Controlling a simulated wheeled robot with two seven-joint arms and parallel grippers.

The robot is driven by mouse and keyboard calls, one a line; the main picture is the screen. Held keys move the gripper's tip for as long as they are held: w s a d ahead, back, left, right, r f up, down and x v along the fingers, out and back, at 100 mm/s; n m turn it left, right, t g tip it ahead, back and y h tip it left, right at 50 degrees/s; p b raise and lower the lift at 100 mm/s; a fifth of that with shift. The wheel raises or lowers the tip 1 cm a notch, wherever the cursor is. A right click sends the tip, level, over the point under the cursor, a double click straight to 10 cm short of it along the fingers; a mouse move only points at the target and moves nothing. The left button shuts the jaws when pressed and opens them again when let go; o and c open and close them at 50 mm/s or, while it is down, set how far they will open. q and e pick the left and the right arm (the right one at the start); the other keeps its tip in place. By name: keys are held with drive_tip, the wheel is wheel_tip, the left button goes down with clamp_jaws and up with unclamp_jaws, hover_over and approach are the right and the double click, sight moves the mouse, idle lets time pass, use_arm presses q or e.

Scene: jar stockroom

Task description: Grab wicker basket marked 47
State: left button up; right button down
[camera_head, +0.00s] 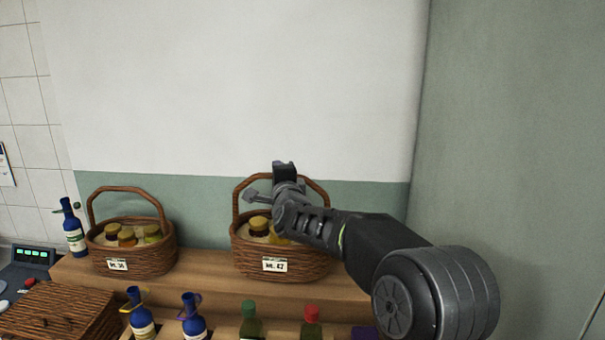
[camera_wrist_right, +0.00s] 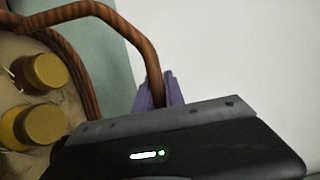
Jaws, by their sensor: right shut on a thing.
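A brown wicker basket (camera_head: 282,264) stands on the wooden shelf right of centre. Its white front tag seems to read 47, though the last digit is small and blurred. It holds jars with yellow lids, which also show in the right wrist view. My right gripper (camera_head: 277,183) is at the top of the basket's arched handle. In the right wrist view, the handle (camera_wrist_right: 138,42) runs between the purple fingertips (camera_wrist_right: 160,95), which are shut on it. The gripper and arm hide part of the handle and jars. My left gripper is not in view.
A second wicker basket (camera_head: 133,261) with jars and a different tag stands left on the shelf (camera_head: 205,265), beside a blue bottle (camera_head: 73,229). Several bottles stand in front, lower down. A wicker box (camera_head: 60,312) is at lower left. A wall is close behind; another stands at right.

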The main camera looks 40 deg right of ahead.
drive_tip(key=w+a, duration=0.2)
drive_tip(key=a, duration=0.3)
drive_tip(key=shift+w+a+r, duration=0.2)
drive_tip(key=shift+w+a, duration=0.15)
drive_tip(key=shift+a, duration=0.05)
idle(0.3)
